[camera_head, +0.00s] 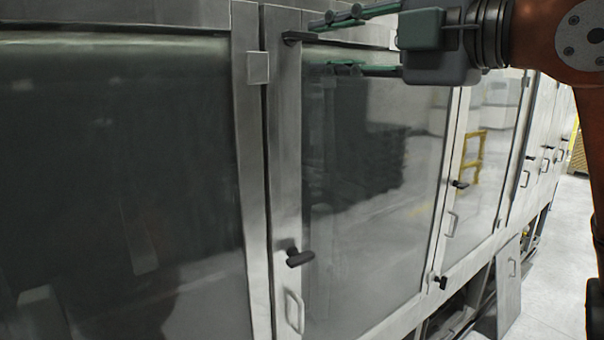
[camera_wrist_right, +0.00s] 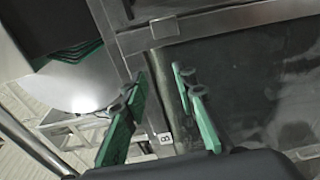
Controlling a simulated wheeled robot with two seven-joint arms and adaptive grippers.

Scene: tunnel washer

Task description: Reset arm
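My right gripper (camera_head: 325,46) reaches in from the right at the top of the head view. Its two green fingers point left and stand apart, with nothing held between them. The fingertips are close to the black upper latch (camera_head: 299,37) on the washer's door frame; I cannot tell if they touch it. In the right wrist view, the same gripper (camera_wrist_right: 156,84) shows its fingers spread, with a metal frame post beyond them. My left gripper does not show in either view.
The washer's glass door (camera_head: 370,170) fills the middle, with a lower black latch (camera_head: 300,258) and a metal handle (camera_head: 293,312). A dark glass panel (camera_head: 120,190) is at left. A loose grey panel (camera_head: 509,288) leans at lower right, beside open floor (camera_head: 560,260).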

